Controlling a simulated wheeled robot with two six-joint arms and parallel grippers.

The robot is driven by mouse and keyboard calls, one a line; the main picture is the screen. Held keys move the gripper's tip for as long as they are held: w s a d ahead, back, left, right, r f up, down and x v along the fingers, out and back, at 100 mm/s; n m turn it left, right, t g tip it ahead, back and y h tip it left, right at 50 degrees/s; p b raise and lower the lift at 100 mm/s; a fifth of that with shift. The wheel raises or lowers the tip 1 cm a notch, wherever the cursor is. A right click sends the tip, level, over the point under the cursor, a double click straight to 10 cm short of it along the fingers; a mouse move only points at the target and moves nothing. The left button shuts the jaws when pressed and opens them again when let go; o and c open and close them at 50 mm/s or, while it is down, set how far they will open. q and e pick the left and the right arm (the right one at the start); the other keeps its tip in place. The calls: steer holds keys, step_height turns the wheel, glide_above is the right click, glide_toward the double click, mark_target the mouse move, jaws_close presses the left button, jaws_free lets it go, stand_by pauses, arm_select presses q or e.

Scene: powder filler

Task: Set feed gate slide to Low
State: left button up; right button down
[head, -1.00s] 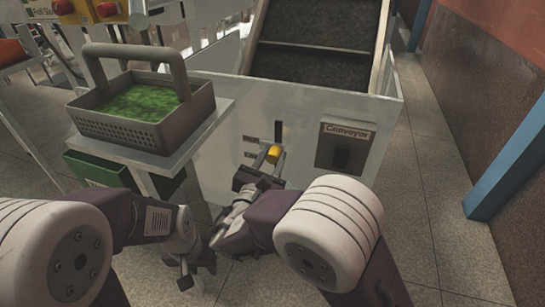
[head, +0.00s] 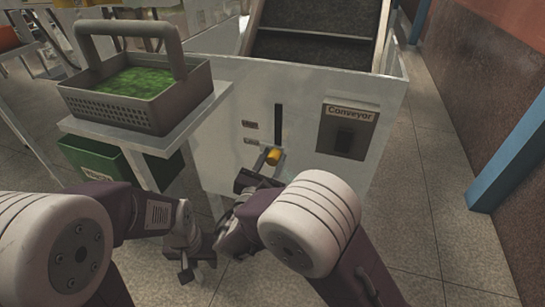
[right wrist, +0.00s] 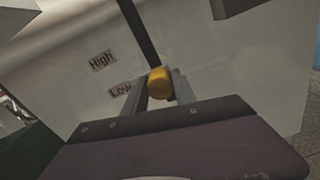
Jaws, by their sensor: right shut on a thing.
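The feed gate slide has a yellow knob (head: 273,156) at the lower end of a dark vertical slot (head: 278,124) in the pale machine panel. In the right wrist view the knob (right wrist: 160,83) sits beside the Low label (right wrist: 120,89), below the High label (right wrist: 102,61). My right gripper (head: 267,160) is shut on the knob, one finger on each side; its fingers (right wrist: 158,88) also show in the right wrist view. My left gripper (head: 186,270) hangs low at the left, away from the panel; its finger gap is unclear.
A Conveyor switch box (head: 347,130) is right of the slot. A grey basket of green material (head: 130,105) stands on a side shelf (head: 190,125) at the left, above a green bin (head: 95,157). The floor at the right is open up to a blue post (head: 510,155).

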steer(key=shift+f, duration=0.35)
steer(key=c, duration=1)
jaws_free()
steer(key=shift+r, duration=0.1)
steer(key=shift+s, duration=0.15)
steer(key=p+v, duration=0.4)
steer(key=v, duration=0.5)
steer(key=shift+p, duration=0.3)
steer(key=shift+d, duration=0.1)
